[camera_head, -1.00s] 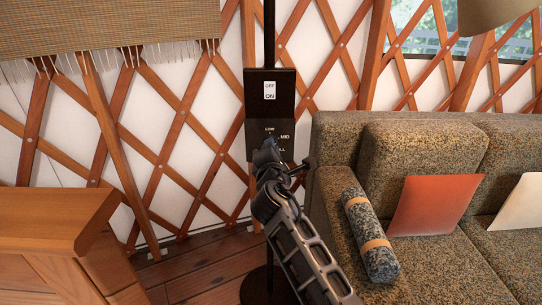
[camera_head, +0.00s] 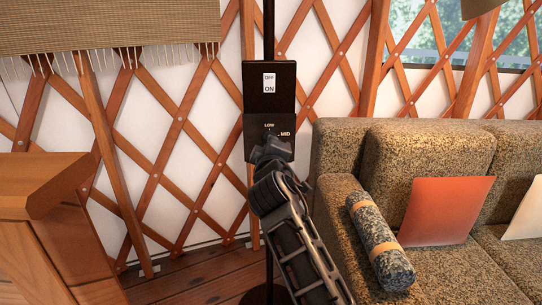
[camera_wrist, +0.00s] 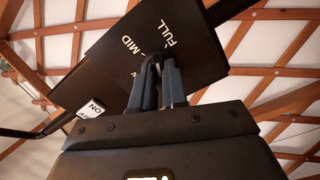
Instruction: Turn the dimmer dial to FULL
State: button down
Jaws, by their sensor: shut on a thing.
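The black control panel (camera_head: 285,103) is fixed on a dark upright pole. Its lower plate carries the labels LOW and MID in the head view. In the wrist view the panel (camera_wrist: 105,62) shows MID and FULL clearly. My gripper (camera_head: 268,150) is in front of the lower plate and hides its centre and the FULL label there. In the wrist view my gripper (camera_wrist: 160,70) is shut on the dark dimmer dial (camera_wrist: 153,58), which is mostly hidden by the fingers. I cannot tell which mark the dial points at.
A white OFF/ON switch (camera_head: 269,83) is above the dial. A sofa (camera_head: 338,150) with a rolled blanket (camera_head: 380,243) and cushions stands on the right. A wooden cabinet (camera_head: 45,200) is at the left. The lattice wall is behind the pole.

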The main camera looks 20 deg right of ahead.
jog(key=m+b, duration=0.1)
jog(key=m, duration=0.1)
jog(key=m+b, duration=0.2)
jog(key=shift+f+m, duration=0.2)
jog(key=shift+m, duration=0.2)
jog(key=shift+b, duration=0.3)
jog(key=c, duration=1.1)
grip_release()
jog(key=shift+r, duration=0.1)
jog(key=shift+c, duration=0.2)
jog(key=p+v, duration=0.1)
jog(key=v, duration=0.7)
jog(key=shift+w, duration=0.1)
